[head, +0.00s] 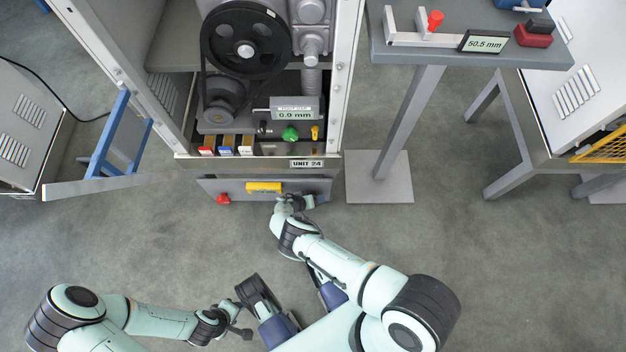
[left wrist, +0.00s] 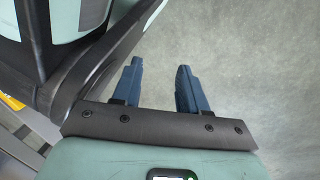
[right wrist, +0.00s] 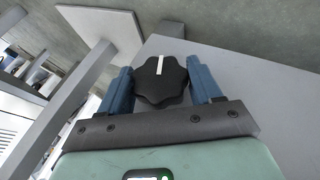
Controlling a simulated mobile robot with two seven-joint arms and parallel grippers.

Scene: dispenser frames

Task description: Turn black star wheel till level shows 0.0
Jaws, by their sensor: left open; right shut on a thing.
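The black star wheel (right wrist: 162,80), with a white mark pointing up, sits on a grey panel between the fingers of my right gripper (right wrist: 161,88) in the right wrist view. My right gripper is shut on it. In the head view, the right gripper (head: 285,198) is at the low front panel (head: 240,198) of Unit 24, and the wheel is hard to make out. A small display (head: 295,114) inside the unit reads 0.0 mm; its upper label is too small to read. My left gripper (left wrist: 157,82) is open and empty above bare floor.
The panel carries a red knob (head: 223,199) and a yellow piece (head: 264,187). A green knob (head: 290,133) is inside the unit. A grey stand (head: 467,52) on the right holds a gauge (head: 485,43) reading 50.5 mm. A blue frame (head: 104,143) stands left.

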